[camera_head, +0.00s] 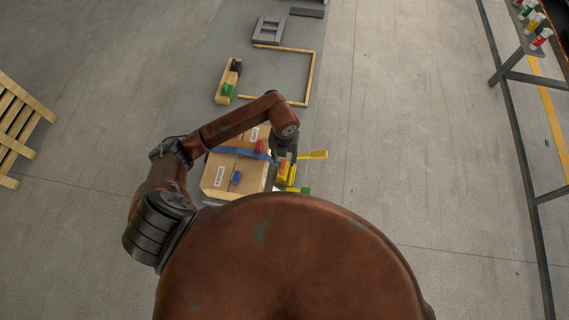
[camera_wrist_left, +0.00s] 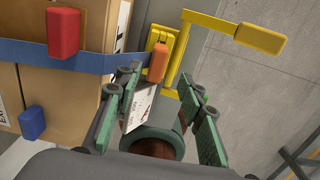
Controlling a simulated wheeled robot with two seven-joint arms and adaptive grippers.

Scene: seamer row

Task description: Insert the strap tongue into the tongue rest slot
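A blue strap (camera_wrist_left: 85,58) runs across the cardboard box (camera_wrist_left: 92,20) and ends in an orange tongue (camera_wrist_left: 158,62). The tongue lies in front of a yellow bracket (camera_wrist_left: 160,36), which looks like the rest; its slot cannot be made out, nor whether the tongue touches it. In the head view the strap (camera_head: 232,151) crosses the box (camera_head: 212,176) towards the yellow fixture (camera_head: 287,172). My left gripper (camera_wrist_left: 158,80) is open and empty, its fingertips just short of the tongue on either side. It also shows in the head view (camera_head: 283,158). My right gripper is out of view.
A yellow lever (camera_wrist_left: 258,38) sticks out right of the bracket. A red block (camera_wrist_left: 63,33) and blue block (camera_wrist_left: 32,122) sit on the box. A white printed label (camera_wrist_left: 138,108) shows between my fingers. Floor to the right (camera_head: 400,150) is clear.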

